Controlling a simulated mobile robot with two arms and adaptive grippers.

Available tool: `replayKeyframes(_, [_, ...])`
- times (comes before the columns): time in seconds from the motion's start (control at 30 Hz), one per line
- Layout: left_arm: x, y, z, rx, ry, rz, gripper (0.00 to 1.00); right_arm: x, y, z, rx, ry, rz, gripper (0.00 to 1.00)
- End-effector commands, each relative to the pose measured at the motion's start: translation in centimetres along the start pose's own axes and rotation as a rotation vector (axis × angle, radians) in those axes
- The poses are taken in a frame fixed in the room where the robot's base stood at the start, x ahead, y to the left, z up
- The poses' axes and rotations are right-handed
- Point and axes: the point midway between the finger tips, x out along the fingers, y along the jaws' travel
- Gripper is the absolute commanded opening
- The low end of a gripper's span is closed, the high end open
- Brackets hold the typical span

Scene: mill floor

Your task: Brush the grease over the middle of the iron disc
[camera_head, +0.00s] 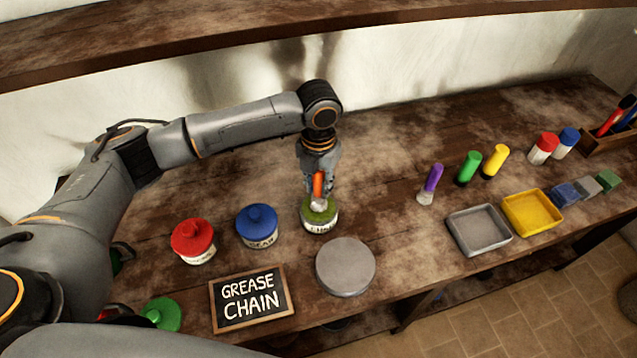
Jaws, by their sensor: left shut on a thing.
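My left gripper (318,180) points down and is shut on an orange-handled brush (318,184). The brush's pale tip is at the mouth of an open pot (320,226) with green contents; how deep it dips cannot be told. The pot's label is partly readable and looks like "CHAIN". The iron disc (345,266), round, grey and bare on top, lies just in front of the pot, apart from the brush. A board (251,298) reads "GREASE CHAIN". My right gripper is not in view.
A red-lidded pot (194,242) and a blue-lidded pot (257,227) stand left of the open pot. A green lid (162,313) lies front left. Grey (479,230) and yellow (532,213) trays, bottles and blocks are at right. The bench between disc and grey tray is clear.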

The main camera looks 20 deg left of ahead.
Motion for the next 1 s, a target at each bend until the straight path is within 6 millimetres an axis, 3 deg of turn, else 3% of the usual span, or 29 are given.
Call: replayKeyframes(1.0, [1.0, 0.0, 0.0, 0.0, 0.0, 0.0, 0.0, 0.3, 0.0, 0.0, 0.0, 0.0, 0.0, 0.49])
